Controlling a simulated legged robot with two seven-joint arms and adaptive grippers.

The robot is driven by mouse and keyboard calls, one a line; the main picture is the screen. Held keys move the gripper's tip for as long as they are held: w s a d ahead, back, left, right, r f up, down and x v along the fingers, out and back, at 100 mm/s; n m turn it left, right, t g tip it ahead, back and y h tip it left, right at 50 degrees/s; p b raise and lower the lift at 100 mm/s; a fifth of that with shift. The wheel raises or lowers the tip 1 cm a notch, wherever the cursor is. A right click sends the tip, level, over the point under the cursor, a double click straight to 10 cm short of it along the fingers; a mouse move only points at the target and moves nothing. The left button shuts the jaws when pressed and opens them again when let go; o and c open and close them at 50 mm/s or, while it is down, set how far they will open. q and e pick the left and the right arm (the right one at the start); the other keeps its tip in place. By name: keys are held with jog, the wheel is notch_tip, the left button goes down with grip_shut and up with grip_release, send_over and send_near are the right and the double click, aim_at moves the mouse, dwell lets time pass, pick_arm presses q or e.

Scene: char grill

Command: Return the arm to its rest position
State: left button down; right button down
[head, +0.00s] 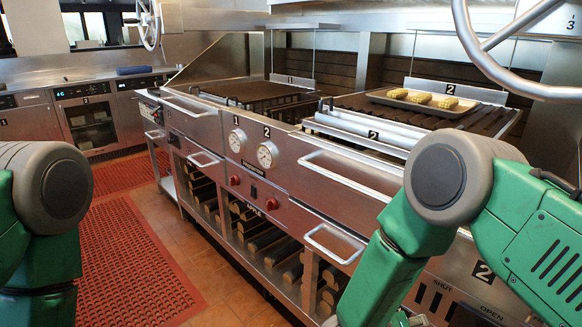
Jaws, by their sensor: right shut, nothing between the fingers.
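My right arm (448,176) comes in from the right, bent at the elbow in front of the grill, with its green forearm running down to the bottom edge. Only a small part of my right gripper (416,320) shows at the bottom edge; it is shut and holds nothing. My left arm (42,190) is at the left edge, with its forearm pointing down out of the picture. My left gripper is out of view.
The steel char grill (222,150) spans the middle, with gauges, handles and firewood below. A tray (388,98) of corn pieces (421,97) sits on the right grate. A wheel (492,62) hangs upper right. Red mats (140,265) cover open floor at left.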

jog(key=s+d+f+n+t+y, duration=0.1)
jog(key=s+d+f+n+y, duration=0.1)
jog(key=s+f+y, duration=0.75)
jog(key=s+a+g+y, duration=0.2)
jog(key=s+g, duration=0.3)
jog(key=s, duration=1.1)
jog(key=shift+s+a+y, duration=0.15)
jog(key=shift+a+y, duration=0.25)
jog(key=shift+y, duration=0.15)
